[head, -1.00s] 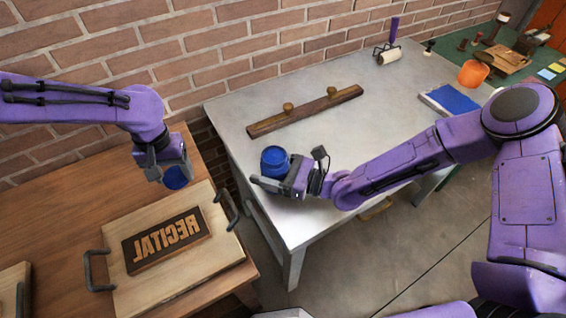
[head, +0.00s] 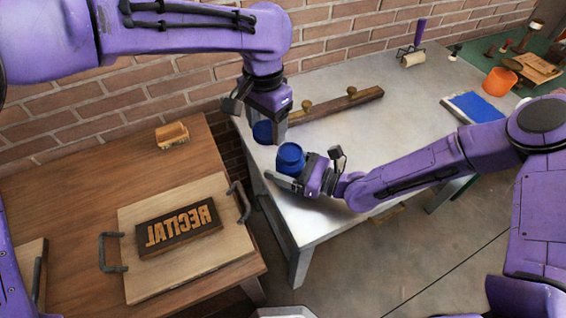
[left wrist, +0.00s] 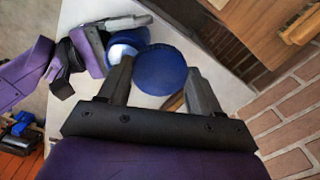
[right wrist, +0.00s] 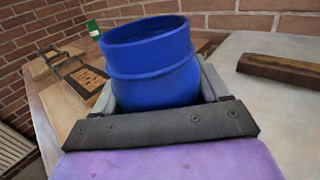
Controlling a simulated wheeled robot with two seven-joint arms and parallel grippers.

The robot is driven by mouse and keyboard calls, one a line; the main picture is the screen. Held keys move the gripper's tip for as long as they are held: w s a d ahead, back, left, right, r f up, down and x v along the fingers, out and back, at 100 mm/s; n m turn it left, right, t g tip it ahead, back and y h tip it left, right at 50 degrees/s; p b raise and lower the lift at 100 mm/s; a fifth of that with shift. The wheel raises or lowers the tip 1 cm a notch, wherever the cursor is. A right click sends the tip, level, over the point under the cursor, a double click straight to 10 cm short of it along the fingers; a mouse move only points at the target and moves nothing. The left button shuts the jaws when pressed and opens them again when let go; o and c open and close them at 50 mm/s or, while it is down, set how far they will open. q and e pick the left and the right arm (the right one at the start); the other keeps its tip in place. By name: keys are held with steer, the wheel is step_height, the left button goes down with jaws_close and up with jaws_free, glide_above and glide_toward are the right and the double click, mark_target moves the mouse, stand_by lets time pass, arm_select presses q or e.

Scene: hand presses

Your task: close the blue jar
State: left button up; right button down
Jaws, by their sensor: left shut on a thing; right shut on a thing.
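The open blue jar (head: 291,158) is upright at the near left corner of the grey table, and my right gripper (head: 291,178) is shut around its lower body. In the right wrist view the jar (right wrist: 152,62) shows its rim with no lid on it. My left gripper (head: 266,127) is shut on the round blue lid (head: 262,132), above and slightly left of the jar in the head view. In the left wrist view the lid (left wrist: 160,69) sits between the fingers and partly overlaps the jar (left wrist: 128,42), whose pale inside shows. Lid and jar are apart.
The grey table (head: 345,160) holds a long wooden bar with knobs (head: 352,98), a roller (head: 412,58) and a blue pad (head: 472,107). The wooden table at left carries a RECITAL block (head: 180,226) on a board and a small wooden piece (head: 171,134).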

mark_target(289, 154)
arm_select(q)
steer(key=d+r+m, duration=0.1)
steer(key=s+d, duration=0.1)
steer(key=d, duration=0.1)
steer(key=s+d+r+m, duration=0.1)
steer(key=d, duration=0.1)
steer(key=shift+r+m, duration=0.3)
steer(key=shift+f, duration=0.1)
steer(key=shift+w+f, duration=0.1)
steer(key=shift+f, duration=1.8)
steer(key=shift+a, duration=0.15)
